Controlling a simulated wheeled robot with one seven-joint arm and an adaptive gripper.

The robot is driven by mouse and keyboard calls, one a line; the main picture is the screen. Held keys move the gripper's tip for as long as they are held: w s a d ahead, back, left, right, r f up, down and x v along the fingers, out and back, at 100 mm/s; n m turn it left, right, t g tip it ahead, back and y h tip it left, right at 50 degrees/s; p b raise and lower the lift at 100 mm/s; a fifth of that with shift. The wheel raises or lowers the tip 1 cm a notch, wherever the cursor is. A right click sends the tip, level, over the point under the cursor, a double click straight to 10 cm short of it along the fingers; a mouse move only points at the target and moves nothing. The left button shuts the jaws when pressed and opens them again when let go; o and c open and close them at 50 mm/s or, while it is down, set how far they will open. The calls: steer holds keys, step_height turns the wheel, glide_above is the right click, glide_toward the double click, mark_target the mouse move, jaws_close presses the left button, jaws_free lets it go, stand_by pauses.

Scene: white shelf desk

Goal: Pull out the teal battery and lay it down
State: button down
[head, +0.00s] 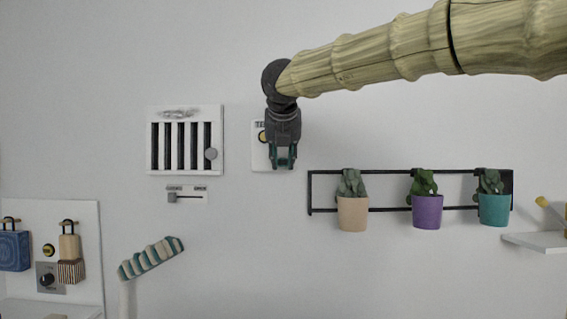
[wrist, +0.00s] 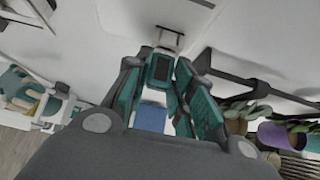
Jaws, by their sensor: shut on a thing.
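A pale bracket-like piece on the wall shows just beyond the block. In the head view my gripper hides the battery, and whether it still sits in its holder cannot be told.
A white barred panel (head: 185,140) hangs to the left, with a slider (head: 187,195) below it. A black rack (head: 330,210) with potted plants is close at lower right. A striped teal bar (head: 151,258) is at lower left. The wall below my gripper is bare.

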mark_target(283, 166)
steer(key=shift+s+f+b, duration=0.15)
steer(key=shift+s+b, duration=0.55)
steer(key=shift+s, duration=0.75)
stand_by(0.6)
steer(key=shift+s, duration=0.1)
steer(key=shift+s+f+v, duration=0.1)
steer(key=shift+f+v, duration=0.05)
steer(key=shift+v, duration=0.95)
steer(key=shift+s+f+v, duration=0.1)
steer(key=shift+v, duration=1)
